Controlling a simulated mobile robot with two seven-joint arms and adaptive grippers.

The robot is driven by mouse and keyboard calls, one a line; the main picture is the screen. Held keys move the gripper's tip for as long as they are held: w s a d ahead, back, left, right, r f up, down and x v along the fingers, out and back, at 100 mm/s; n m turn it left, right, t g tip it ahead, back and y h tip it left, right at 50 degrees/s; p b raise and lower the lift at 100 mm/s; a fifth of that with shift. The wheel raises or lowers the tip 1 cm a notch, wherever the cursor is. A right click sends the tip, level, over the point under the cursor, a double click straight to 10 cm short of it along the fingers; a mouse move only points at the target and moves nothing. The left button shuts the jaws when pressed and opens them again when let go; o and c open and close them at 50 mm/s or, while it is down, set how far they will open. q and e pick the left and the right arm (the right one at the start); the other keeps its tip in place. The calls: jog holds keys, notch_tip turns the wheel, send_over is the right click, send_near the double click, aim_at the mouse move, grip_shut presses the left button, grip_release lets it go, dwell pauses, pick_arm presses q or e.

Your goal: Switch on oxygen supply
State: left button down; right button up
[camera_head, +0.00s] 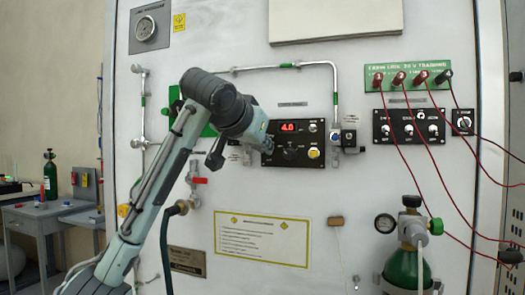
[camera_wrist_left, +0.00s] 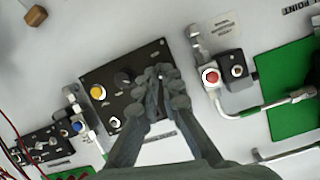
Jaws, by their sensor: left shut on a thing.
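A black control panel (camera_head: 302,164) with a red display (camera_head: 293,127) reading about 4.0 is on the white trainer wall. It carries a black knob (camera_head: 290,153) and a yellow button (camera_head: 313,152). The panel (camera_wrist_left: 136,62) also shows in the left wrist view, turned round, with the yellow button (camera_wrist_left: 98,91) and black knob (camera_wrist_left: 122,79). My left gripper (camera_wrist_left: 161,74) is shut on a small control at the panel's end, beside the black knob. The fingers mostly hide this control. In the head view my left gripper (camera_head: 267,146) covers the panel's left end.
A pipe (camera_head: 300,65) runs above the panel, with a valve (camera_head: 348,138) to its right. A red-handled valve (camera_head: 197,180) and hose are below left. A green cylinder (camera_head: 405,265) stands lower right. Red wires (camera_head: 424,140) hang from the green board (camera_head: 420,70).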

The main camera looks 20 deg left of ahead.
pick_arm(q)
jog(key=shift+w+r+g, duration=0.1)
jog(key=shift+r+g, duration=0.2)
jog(key=shift+g, duration=0.5)
jog(key=c, duration=1.7)
grip_release()
jog(key=v, duration=1.2)
jog(key=shift+r, duration=0.2)
